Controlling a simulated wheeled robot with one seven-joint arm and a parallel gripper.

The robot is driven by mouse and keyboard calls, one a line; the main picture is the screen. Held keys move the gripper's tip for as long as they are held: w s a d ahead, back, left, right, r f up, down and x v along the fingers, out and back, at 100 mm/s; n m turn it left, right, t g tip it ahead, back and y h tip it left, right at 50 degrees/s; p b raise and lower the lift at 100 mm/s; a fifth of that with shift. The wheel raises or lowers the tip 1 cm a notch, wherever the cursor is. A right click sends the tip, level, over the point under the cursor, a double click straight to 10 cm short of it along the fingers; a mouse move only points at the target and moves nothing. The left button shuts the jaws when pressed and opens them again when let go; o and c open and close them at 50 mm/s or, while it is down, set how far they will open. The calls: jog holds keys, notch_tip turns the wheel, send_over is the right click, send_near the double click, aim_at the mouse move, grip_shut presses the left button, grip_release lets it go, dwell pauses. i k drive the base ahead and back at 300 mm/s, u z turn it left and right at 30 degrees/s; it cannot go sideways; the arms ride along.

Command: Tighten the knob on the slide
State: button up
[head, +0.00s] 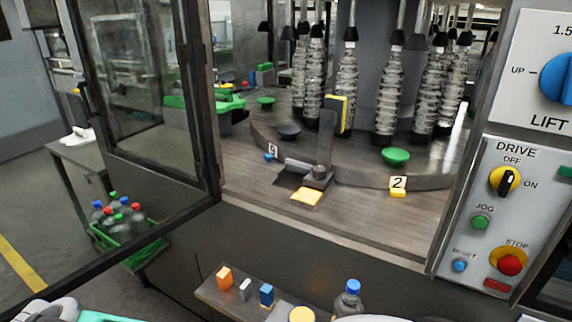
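Inside the open machine, a grey metal slide block (318,180) sits on the deck by a curved dark rail (362,181). A small round dark-grey knob (321,170) appears on top of the block; whether it is tight or loose cannot be told. An upright grey plate (325,140) rises behind it, with a yellow pad (343,112) near its top. A grey rod (298,164) reaches left from the block. A yellow piece (307,196) lies in front. My gripper is not in view.
The glass door (130,80) stands open at the left. Clear bottles (390,90) hang behind the slide. Green (396,156) and dark (289,131) discs lie on the deck. The control panel (510,220) borders the right.

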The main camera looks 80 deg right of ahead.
aim_at(318, 172)
jog(key=k, duration=0.85)
jog(key=z, duration=0.8)
jog(key=i, duration=0.4)
